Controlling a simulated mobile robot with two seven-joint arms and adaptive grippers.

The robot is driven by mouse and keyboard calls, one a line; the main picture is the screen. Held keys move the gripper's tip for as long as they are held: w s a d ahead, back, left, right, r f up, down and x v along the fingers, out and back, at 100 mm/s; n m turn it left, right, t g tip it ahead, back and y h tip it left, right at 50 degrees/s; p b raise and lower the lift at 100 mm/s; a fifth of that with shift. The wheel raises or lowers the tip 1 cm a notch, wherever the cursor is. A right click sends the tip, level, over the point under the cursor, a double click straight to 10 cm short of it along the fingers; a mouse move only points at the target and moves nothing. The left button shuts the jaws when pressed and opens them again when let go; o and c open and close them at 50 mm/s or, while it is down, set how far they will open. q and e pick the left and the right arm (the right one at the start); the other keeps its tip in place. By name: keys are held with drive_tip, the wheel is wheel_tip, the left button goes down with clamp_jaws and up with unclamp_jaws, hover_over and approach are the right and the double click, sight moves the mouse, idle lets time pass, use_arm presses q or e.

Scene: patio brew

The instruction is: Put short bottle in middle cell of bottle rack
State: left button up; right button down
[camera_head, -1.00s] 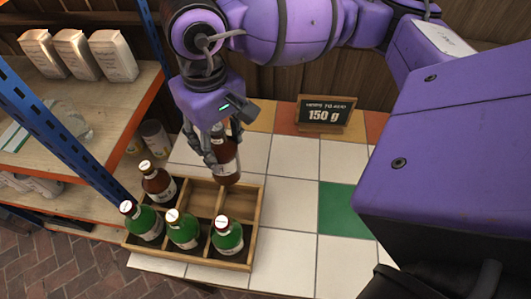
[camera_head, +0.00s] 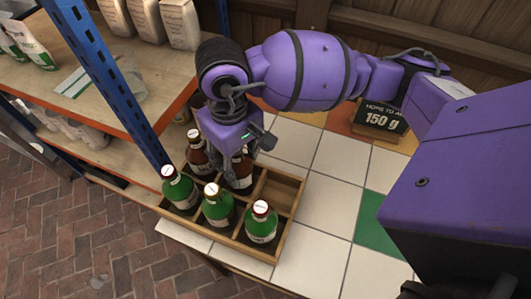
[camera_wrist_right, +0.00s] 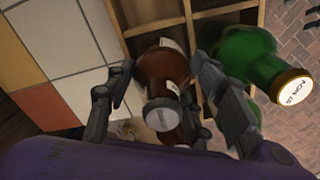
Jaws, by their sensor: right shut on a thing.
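The short brown bottle (camera_head: 242,172) is in my right gripper (camera_head: 226,166), over the back middle cell of the wooden bottle rack (camera_head: 275,250). Its lower part is hidden by the rack and the green bottles, so I cannot tell whether it touches the cell floor. In the right wrist view the brown bottle (camera_wrist_right: 163,75) stands between the two fingers of the gripper (camera_wrist_right: 165,95), its cap towards the camera. The rack's dividers (camera_wrist_right: 188,25) show beyond it. My left gripper is not in view.
Three green bottles (camera_head: 218,207) fill the front row. Another brown bottle (camera_head: 194,150) stands in the back left cell. The back right cell (camera_head: 277,190) is empty. A blue shelf post (camera_head: 115,85) rises close to the rack's left. White tiles (camera_head: 320,225) are clear at right.

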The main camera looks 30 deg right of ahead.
drive_tip(key=shift+f, duration=0.1)
drive_tip(key=c, duration=0.8)
unclamp_jaws()
drive_tip(key=shift+c, duration=0.2)
drive_tip(key=shift+r, duration=0.2)
wheel_tip(320, 180, up, 12)
drive_tip(key=shift+a+r, duration=0.1)
